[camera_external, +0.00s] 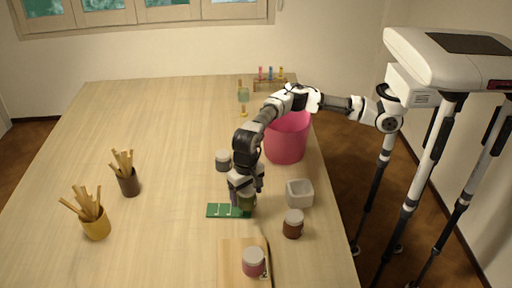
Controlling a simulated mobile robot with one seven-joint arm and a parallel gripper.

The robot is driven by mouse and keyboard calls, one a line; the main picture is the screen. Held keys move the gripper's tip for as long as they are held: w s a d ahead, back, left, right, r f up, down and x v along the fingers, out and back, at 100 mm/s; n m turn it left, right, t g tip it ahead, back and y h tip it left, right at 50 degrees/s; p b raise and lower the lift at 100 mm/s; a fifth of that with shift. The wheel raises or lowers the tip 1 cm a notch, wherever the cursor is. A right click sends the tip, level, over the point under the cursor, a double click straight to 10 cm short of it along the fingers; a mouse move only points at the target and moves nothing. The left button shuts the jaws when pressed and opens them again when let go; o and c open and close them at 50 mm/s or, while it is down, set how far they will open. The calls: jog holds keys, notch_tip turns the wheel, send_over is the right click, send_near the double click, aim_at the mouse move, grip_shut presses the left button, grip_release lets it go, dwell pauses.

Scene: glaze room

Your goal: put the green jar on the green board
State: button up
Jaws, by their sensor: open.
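The green board (221,211) lies flat on the table, with white marks on it. A green jar (247,204) stands at the board's right end. It is small and partly covered by my gripper, so I cannot tell whether its base is wholly on the board. My gripper (246,192) points down over the jar, with its fingers open about the jar's upper part. I cannot tell whether a finger touches it.
A white square pot (299,193) and a brown jar (292,224) stand right of my gripper. A grey-lidded jar (223,161) and pink bin (286,138) are behind. A pink jar (253,262) stands on a wooden board (230,262) in front.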

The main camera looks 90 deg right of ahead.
notch_tip(320, 180, up, 11)
jog(key=shift+r+b, duration=0.1)
jog(key=shift+b, duration=0.75)
